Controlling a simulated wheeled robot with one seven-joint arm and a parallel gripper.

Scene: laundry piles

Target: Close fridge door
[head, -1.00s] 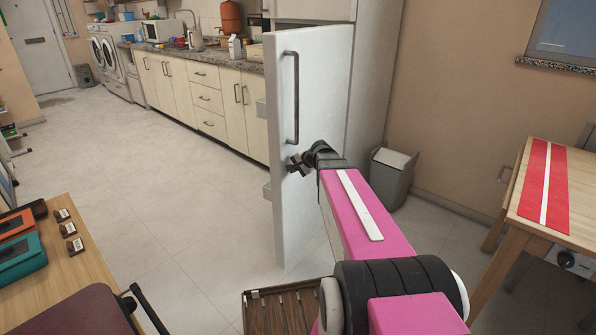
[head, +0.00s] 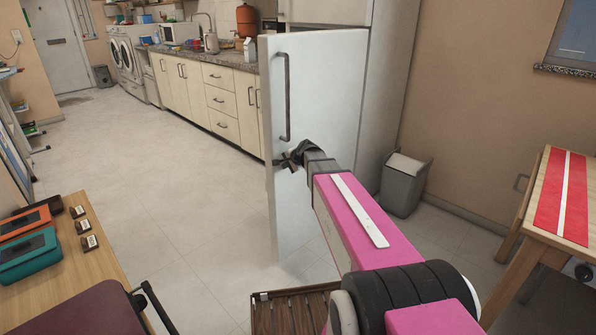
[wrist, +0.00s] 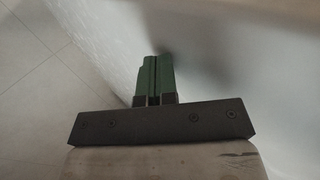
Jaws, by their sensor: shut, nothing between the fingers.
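The white fridge door (head: 315,95) stands open in the middle of the head view, its dark vertical handle (head: 287,97) near its left edge. The fridge body (head: 385,70) is behind it to the right. My gripper (head: 283,162) is at the door's outer face, just below the handle. In the wrist view my gripper's green fingers (wrist: 156,76) are together and empty, pointing along the pale door surface (wrist: 235,70). They are very close to the door; I cannot tell for sure whether they touch it.
A grey bin (head: 402,185) stands right of the fridge. A wooden table with a red runner (head: 562,195) is at the right. A desk with coloured cases (head: 28,250) is at the left. A slatted wooden box (head: 290,310) is low in front.

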